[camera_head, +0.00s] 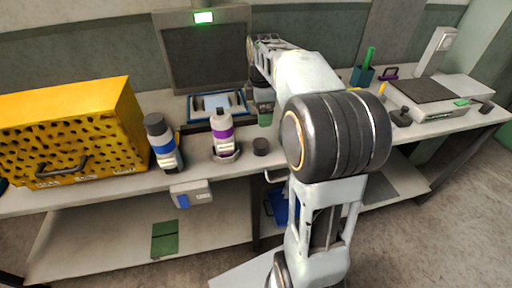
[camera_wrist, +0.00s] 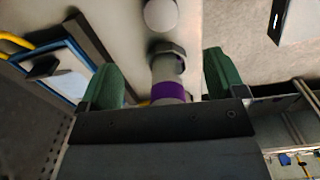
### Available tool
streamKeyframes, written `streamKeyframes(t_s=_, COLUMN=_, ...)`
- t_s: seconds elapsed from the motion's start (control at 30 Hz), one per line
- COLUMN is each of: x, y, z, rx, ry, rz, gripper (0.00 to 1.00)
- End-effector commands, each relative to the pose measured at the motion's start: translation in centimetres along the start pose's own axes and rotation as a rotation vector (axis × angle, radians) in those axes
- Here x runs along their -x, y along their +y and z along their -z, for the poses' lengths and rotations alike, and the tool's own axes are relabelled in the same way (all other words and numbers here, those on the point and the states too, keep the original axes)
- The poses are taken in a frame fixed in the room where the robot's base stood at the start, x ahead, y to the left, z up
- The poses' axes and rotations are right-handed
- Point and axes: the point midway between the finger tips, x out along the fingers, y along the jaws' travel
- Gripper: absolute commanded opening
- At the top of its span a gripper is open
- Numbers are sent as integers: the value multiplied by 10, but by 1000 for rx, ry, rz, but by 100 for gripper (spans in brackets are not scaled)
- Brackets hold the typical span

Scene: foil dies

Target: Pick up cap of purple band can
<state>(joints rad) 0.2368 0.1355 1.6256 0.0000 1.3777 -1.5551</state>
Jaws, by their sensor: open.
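My gripper (camera_head: 265,108) hangs above the bench, up and right of the can in the head view. It is open (camera_wrist: 162,78) and holds nothing.
A blue band can (camera_head: 163,146) with a dark top stands left, beside a yellow perforated box (camera_head: 70,125). A blue-edged tray (camera_head: 217,103) lies behind the purple band can. The bench's front edge is close. A scale-like device (camera_head: 428,97) sits far right.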

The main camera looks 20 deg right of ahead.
Motion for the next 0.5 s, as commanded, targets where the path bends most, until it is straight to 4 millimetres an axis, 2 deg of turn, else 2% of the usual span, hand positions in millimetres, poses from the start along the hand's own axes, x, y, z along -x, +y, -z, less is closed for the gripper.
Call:
streamKeyframes(t_s=0.13, x=-16, y=-1, z=0, rx=50, ry=0, rz=7, gripper=89)
streamKeyframes(t_s=0.3, x=-48, y=-1, z=1, rx=55, ry=0, rz=8, gripper=89)
streamKeyframes(t_s=0.5, x=-75, y=-1, z=2, rx=54, ry=0, rz=5, gripper=89)
